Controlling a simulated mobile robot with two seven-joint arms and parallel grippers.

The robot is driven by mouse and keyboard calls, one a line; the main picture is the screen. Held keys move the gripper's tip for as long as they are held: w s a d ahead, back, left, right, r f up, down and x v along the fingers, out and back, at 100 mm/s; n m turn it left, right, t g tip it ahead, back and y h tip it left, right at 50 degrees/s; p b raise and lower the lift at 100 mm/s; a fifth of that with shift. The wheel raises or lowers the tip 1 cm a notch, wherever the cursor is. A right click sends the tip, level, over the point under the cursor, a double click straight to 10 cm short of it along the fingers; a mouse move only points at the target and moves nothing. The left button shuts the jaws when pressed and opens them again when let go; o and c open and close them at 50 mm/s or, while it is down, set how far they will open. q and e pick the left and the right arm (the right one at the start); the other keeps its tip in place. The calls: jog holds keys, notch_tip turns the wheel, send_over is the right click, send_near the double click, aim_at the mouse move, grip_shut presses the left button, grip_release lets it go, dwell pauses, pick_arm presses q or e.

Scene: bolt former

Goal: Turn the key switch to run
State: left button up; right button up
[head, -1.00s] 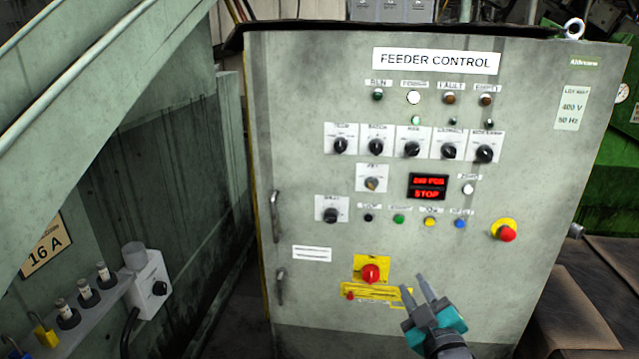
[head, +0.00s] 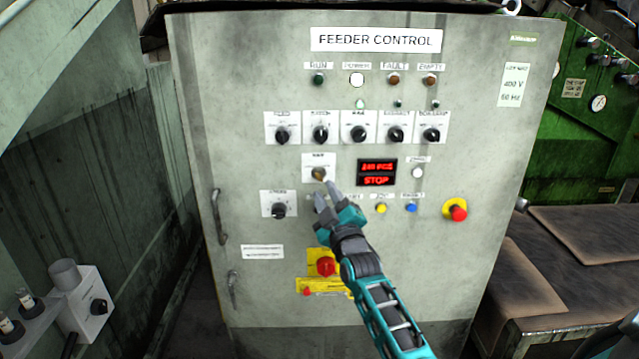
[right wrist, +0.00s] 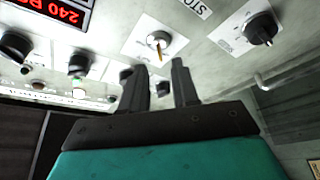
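The key switch (head: 318,174) sits on a white plate in the middle of the feeder control cabinet, left of the red display (head: 377,172), whose lower line reads STOP. In the right wrist view the brass-coloured key (right wrist: 157,42) stands out from a round silver collar. My right gripper (head: 324,191) is just below the key switch, its fingers pointing up towards it. In the right wrist view its two dark fingers (right wrist: 160,82) are apart with nothing between them, and the key is beyond their tips.
A black selector knob (head: 279,210) is left of my gripper and a row of knobs (head: 359,134) is above. A red rotary switch (head: 325,265) is below, partly beside my arm. A red emergency button (head: 458,212) is at right. A door handle (head: 218,217) juts out at left.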

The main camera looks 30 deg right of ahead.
aim_at(319, 180)
jog(key=shift+x, duration=2.5)
jog(key=shift+c, duration=0.3)
grip_shut()
